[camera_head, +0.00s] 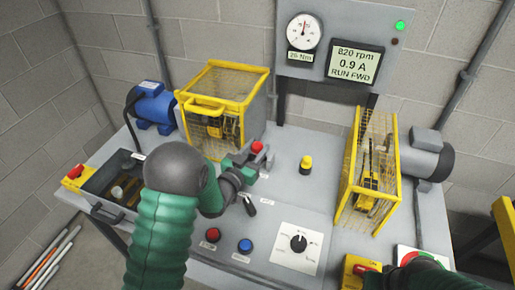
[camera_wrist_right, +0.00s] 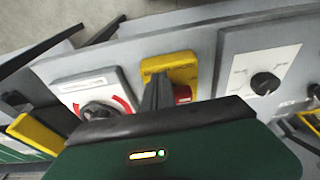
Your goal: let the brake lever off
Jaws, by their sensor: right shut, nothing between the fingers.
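A red knob (camera_head: 257,147) stands near the middle of the grey bench in the head view; I take it for the brake lever's top, but its shaft is mostly hidden. My left gripper (camera_head: 249,164) is right by the red knob. Whether its fingers touch or enclose the knob is unclear. A black handle (camera_head: 249,206) shows just below it; I cannot tell what it belongs to.
A yellow cage (camera_head: 225,85) stands behind the left gripper, another cage (camera_head: 372,170) to the right. A yellow knob (camera_head: 306,163), red button (camera_head: 211,234), blue button (camera_head: 245,246) and black dial (camera_head: 298,242) are on the bench. An open bin (camera_head: 112,210) is at left.

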